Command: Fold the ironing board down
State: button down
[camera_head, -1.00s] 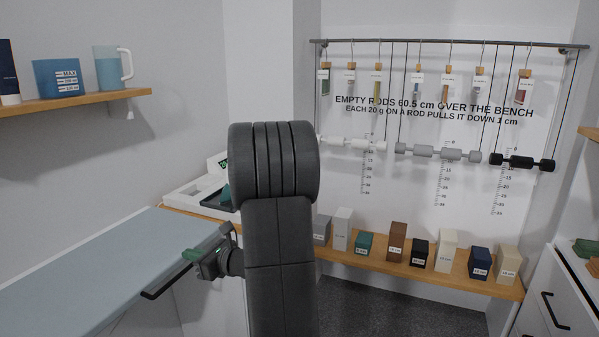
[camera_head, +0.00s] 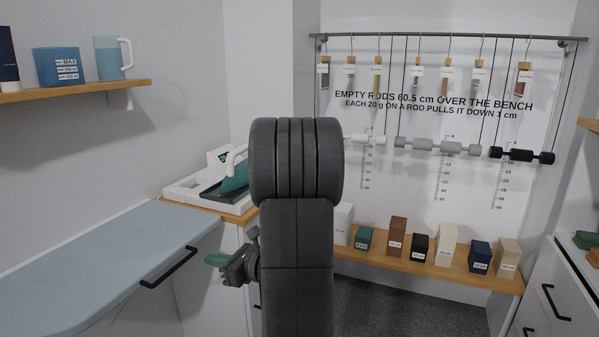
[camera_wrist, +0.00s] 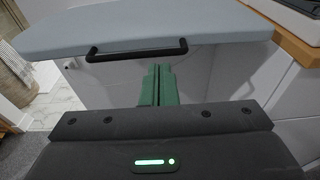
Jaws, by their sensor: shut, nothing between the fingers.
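The ironing board (camera_head: 110,255) is a pale blue-grey flat surface standing out level at the left in the head view. It also fills the top of the wrist view (camera_wrist: 150,25). A black bar handle (camera_head: 169,267) is fixed at its edge, and in the wrist view the handle (camera_wrist: 137,49) lies just beyond my fingertips. My gripper (camera_head: 215,260) has green fingers, shut together with nothing between them. In the wrist view the fingers (camera_wrist: 158,85) point toward the handle from below, apart from it. Much of my arm hides what is behind it.
A teal iron (camera_head: 235,178) rests in a white and dark tray on a wooden counter (camera_head: 210,208) behind the board. A wooden shelf with labelled blocks (camera_head: 420,250) runs along the back wall. Drawers (camera_head: 555,290) stand at the right. Dark floor shows between.

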jog(key=f+v, duration=0.1)
jog(key=v, duration=0.3)
jog(key=w+a+y+b, duration=0.1)
jog(key=w+a, duration=0.3)
jog(key=a, duration=0.6)
jog(key=shift+f+b, duration=0.15)
jog(key=shift+b, duration=0.4)
jog(key=shift+d+t, duration=0.15)
jog(key=shift+t, duration=0.25)
